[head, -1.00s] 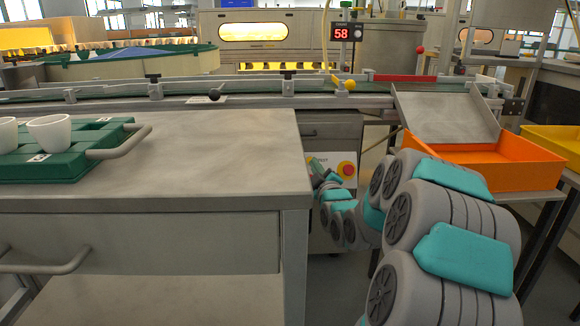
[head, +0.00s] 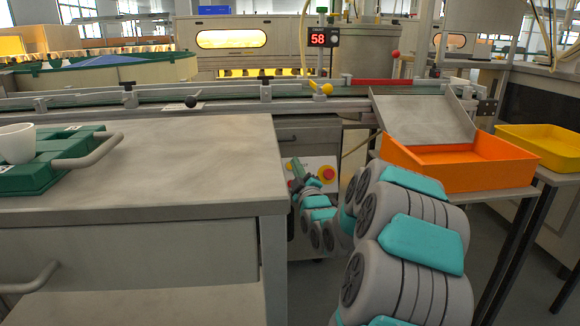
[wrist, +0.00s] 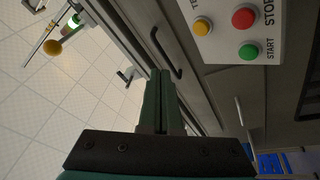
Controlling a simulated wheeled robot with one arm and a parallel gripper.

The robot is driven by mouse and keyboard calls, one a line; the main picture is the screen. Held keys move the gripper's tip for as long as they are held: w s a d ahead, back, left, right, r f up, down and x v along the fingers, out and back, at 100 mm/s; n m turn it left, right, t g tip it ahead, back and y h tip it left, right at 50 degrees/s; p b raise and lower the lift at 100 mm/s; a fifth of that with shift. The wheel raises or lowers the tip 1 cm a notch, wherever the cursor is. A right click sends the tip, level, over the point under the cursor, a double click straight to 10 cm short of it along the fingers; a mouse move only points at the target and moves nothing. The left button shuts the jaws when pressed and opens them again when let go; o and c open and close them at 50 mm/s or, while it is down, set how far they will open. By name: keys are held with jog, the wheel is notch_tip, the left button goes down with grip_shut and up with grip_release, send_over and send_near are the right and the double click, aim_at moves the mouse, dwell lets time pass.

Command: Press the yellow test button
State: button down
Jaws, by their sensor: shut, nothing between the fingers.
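The yellow test button (wrist: 203,27) shows in the wrist view on a pale panel (wrist: 220,45), at the top right of the picture. A red STOP button (wrist: 244,18) and a green START button (wrist: 249,51) share the panel. My gripper (wrist: 158,84) has its two fingers shut together and empty. In the wrist view the fingertips appear below and left of the yellow button, apart from it. In the head view my gripper (head: 297,170) is in front of the panel, beside the red button (head: 327,174). My arm hides part of the panel there.
A grey workbench (head: 150,165) with a green tray (head: 55,158) and white cup (head: 16,144) stands left of my arm. An orange bin (head: 455,172) and yellow bin (head: 545,143) are at the right. A conveyor crosses behind, with a display (head: 323,38) reading 58.

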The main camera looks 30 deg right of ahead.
aim_at(290, 166)
jog(key=w+d+f, duration=0.3)
jog(key=w+f, duration=0.1)
jog(key=w, duration=0.2)
jog(key=shift+p, duration=0.35)
dwell(1.8)
jog(key=shift+w+f, duration=0.15)
jog(key=shift+w, duration=0.1)
jog(key=shift+w+d+f+b, duration=0.2)
jog(key=shift+w+b, duration=0.1)
jog(key=shift+b, duration=0.1)
dwell(0.7)
jog(key=shift+s, duration=0.1)
jog(key=shift+s+a+r+b, duration=0.3)
jog(key=shift+s+r, duration=0.15)
jog(key=shift+s, duration=0.1)
dwell(0.3)
